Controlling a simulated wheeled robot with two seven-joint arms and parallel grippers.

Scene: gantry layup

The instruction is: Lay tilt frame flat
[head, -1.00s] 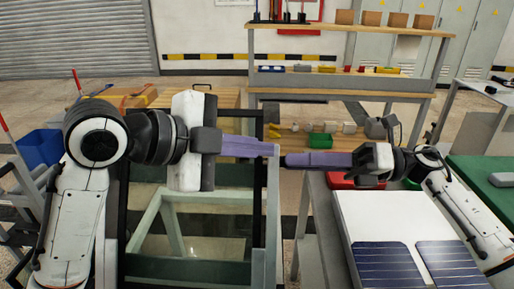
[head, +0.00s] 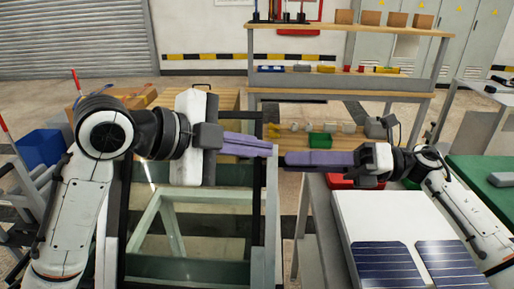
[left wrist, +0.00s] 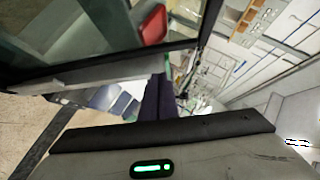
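The tilt frame has dark rails (head: 258,200) around a see-through pane, and pale green legs show through it in the head view. I cannot tell its exact angle. A black rail (left wrist: 110,62) and pane cross the upper left of the left wrist view. My left gripper (head: 262,147) has its purple fingers together, above the frame's right side and pointing right, with nothing seen between them. The fingers also show in the left wrist view (left wrist: 158,98). My right gripper (head: 292,159) points left, near the left fingertips and above the gap beside the white-topped table; its opening is not clear.
The table on the right bears a white panel (head: 375,215) and dark blue solar cells (head: 385,267). A shelf bench (head: 340,85) with small parts stands behind. A blue bin (head: 40,148) is at left. A red bin (left wrist: 153,25) shows in the left wrist view.

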